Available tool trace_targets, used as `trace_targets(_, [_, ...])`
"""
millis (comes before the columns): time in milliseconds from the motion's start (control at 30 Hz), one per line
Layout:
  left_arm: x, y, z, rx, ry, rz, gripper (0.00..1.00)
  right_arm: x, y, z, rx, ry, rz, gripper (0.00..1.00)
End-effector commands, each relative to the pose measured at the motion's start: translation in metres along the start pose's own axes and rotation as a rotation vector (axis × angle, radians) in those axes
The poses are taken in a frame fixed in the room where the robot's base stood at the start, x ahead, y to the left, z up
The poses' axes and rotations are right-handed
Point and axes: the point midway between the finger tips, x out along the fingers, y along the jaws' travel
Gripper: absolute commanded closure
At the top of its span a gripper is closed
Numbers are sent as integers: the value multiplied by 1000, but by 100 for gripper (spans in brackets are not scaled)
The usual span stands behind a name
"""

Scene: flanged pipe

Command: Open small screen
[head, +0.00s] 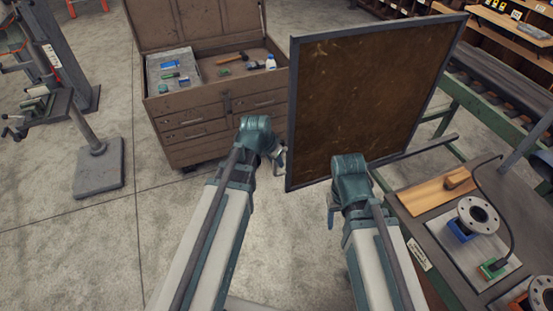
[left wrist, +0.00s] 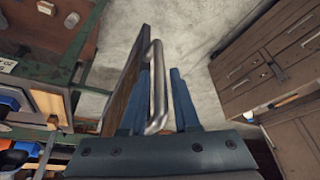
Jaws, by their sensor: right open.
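The small screen (head: 370,95) is a brown panel in a dark frame, standing upright ahead of me in the head view. In the left wrist view its panel (left wrist: 130,75) is seen nearly edge-on, with a metal bar handle (left wrist: 158,80). My left gripper (head: 281,160) is beside the screen's left edge. In the left wrist view its two blue fingers (left wrist: 162,100) are apart, with the handle between them and a gap to the right finger. My right gripper (head: 332,208) is open and empty below the screen's lower edge; its fingertips are partly hidden.
A brown tool chest (head: 210,105) with an open lid stands behind on the left. A green-framed workbench (head: 440,235) with a flanged pipe part (head: 478,215) and a wooden board (head: 435,193) is at the right.

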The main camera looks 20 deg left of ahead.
Motion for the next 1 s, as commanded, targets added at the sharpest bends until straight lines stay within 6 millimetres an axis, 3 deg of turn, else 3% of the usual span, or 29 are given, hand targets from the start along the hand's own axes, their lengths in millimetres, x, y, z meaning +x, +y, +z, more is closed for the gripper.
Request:
trace_targets(33, [-13,0,-1,-1,0,0,70,-12,1,1,0,0,0,42])
trace_targets(600, [-106,1,-1,-1,0,1,70,-98,9,6,14,0,-3,42])
trace_targets(800, [-120,0,0,-1,0,1,70,-110,10,7,13,-1,-3,42])
trace_targets(1000, [-120,0,0,-1,0,1,70,-110,10,7,13,-1,-3,42])
